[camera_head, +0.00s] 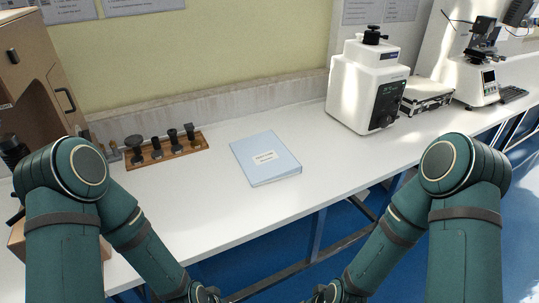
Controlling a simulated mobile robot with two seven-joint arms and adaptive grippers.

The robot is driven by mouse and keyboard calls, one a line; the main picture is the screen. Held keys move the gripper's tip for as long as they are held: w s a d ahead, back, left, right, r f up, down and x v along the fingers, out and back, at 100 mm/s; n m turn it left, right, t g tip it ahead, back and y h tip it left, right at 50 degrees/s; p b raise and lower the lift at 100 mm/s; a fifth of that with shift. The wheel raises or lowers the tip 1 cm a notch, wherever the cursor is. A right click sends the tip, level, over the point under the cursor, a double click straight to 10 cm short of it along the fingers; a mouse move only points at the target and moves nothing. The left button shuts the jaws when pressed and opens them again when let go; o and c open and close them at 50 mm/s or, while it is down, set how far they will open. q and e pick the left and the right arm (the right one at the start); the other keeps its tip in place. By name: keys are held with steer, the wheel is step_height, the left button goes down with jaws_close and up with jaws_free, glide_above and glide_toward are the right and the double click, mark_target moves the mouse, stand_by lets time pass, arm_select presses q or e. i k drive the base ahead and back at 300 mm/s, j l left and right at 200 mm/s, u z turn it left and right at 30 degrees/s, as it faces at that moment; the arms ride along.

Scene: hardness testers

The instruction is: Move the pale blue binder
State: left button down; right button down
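The pale blue binder (265,158) lies flat on the white bench, near the middle of the view, with a white label on its cover. It sits close to the bench's front edge and nothing touches it. My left arm comes in from the left and my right arm from the right. Both reach down to the bottom of the view, in front of and below the bench edge, apart from the binder. The grippers at their ends are out of the picture, so their state does not show.
The white bench (203,203) is clear around the binder. A wooden rack (169,154) with several dark parts stands to its left. A white tester (366,85) stands to its right, with a metal case (427,98) and another tester (474,75) beyond. A brown cabinet (38,75) is far left.

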mark_target(263, 157)
steer(key=l+u, duration=0.1)
steer(key=u, duration=0.65)
steer(key=l+u, duration=0.85)
steer(key=k+l+u, duration=0.1)
steer(key=l, duration=0.25)
steer(key=k+l+u, duration=0.1)
steer(key=l, duration=0.2)
steer(key=k+l+u, duration=0.1)
steer(key=l, duration=0.2)
steer(key=k, duration=0.05)
